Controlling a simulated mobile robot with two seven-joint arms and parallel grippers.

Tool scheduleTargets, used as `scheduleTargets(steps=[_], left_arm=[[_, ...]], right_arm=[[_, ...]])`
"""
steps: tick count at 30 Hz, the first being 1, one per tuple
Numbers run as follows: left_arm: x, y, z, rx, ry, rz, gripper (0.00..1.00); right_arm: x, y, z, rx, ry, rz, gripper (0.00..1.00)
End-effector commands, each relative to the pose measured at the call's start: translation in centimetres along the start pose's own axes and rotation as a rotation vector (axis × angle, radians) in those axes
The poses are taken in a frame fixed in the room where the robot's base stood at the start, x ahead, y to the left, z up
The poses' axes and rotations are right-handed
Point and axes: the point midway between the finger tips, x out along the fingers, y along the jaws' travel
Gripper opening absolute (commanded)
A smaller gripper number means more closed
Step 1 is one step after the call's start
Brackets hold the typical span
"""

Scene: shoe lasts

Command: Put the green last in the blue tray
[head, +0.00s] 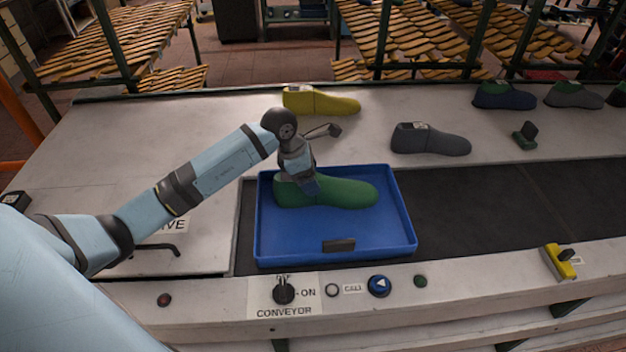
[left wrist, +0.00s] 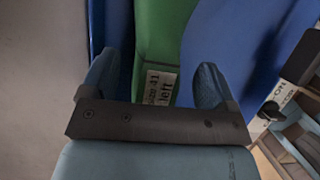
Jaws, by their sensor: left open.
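The green last (head: 340,194) lies on its sole in the blue tray (head: 335,249), toe to the right, near the tray's far side. The tray sits on the dark conveyor belt. My left gripper (head: 306,192) is over the heel end of the green last. In the left wrist view the open fingers of my left gripper (left wrist: 153,88) stand on either side of the green last (left wrist: 158,40), with gaps to it. A label reading "size 41 left" shows on it. The blue tray (left wrist: 235,50) fills the space beyond. My right gripper is not in view.
A yellow last (head: 322,101) and a grey last (head: 432,140) stand on the table behind the belt. More lasts are at the far right. A conveyor switch (head: 283,292) and buttons line the front edge. The belt (head: 500,205) right of the tray is clear.

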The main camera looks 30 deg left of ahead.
Motion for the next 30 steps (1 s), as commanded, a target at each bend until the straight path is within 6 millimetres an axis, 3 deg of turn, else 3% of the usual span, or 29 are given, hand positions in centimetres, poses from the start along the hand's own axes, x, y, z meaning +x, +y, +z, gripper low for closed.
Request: scheduleTargets(steps=[6, 13, 19, 30], left_arm=[[-4.9, 0.1, -0.1, 0.003, 0.0, 0.005, 0.81], [-8.6, 0.0, 0.0, 0.001, 0.001, 0.003, 0.81], [-9.7, 0.0, 0.0, 0.001, 0.0, 0.001, 0.81], [-9.8, 0.0, 0.0, 0.0, 0.0, 0.001, 0.81]], right_arm=[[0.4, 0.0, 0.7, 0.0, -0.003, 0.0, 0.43], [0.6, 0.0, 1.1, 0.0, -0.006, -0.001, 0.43], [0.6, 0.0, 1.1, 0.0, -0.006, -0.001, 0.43], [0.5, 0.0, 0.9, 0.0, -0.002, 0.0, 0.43]])
